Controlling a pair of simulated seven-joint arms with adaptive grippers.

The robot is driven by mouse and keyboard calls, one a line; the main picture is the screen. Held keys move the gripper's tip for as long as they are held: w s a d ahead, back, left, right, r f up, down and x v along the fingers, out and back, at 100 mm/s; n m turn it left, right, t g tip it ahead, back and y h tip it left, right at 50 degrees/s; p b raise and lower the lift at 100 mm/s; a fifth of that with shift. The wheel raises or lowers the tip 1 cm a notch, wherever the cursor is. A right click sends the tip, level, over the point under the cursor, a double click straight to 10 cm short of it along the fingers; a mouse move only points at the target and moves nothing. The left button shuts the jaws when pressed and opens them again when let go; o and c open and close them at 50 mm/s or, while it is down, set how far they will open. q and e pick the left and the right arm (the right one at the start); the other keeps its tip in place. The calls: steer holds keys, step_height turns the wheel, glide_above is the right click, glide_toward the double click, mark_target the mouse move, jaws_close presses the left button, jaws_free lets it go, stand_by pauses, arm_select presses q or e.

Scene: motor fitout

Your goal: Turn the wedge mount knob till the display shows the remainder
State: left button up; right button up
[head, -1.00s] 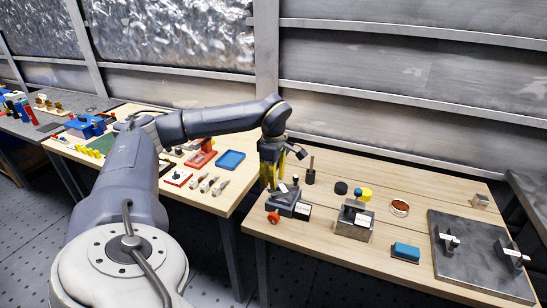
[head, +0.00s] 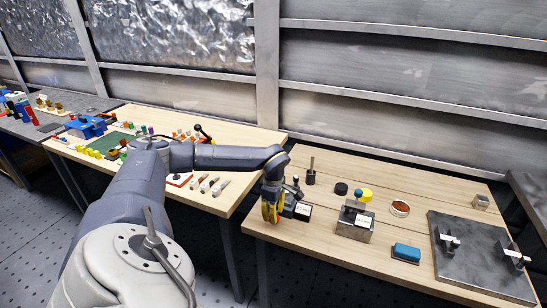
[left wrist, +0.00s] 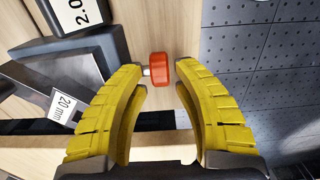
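The wedge mount (head: 289,203) is a dark grey block near the left front edge of the right-hand table. Its small white display (head: 302,211) shows at its side. In the left wrist view, the display (left wrist: 78,13) is cut off and reads "2.0" in part, and a "20 mm" label (left wrist: 62,107) is on the mount. The orange-red knob (left wrist: 161,66) sits on a short metal shaft. My left gripper (head: 270,213) is open, pointing down, with its yellow fingertips (left wrist: 160,72) on either side of the knob, apparently with gaps. The gripper hides the knob in the head view.
Right of the mount stand a metal block (head: 352,230) with a label, a blue block (head: 405,251), a copper-coloured dish (head: 400,208) and a dark plate (head: 455,265) with fixtures. A dark holder (head: 311,178) stands behind. The gap between tables is at left.

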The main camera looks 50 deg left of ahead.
arm_select(q)
steer(key=shift+f, duration=0.45)
steer(key=shift+c, duration=0.6)
jaws_close()
steer(key=shift+w+d+g+y, duration=0.1)
steer(key=shift+d+g+y, duration=0.25)
steer(key=shift+y, duration=0.45)
steer(key=shift+f+g+y, duration=0.1)
steer(key=shift+g+y, duration=0.45)
steer(key=shift+y, duration=0.55)
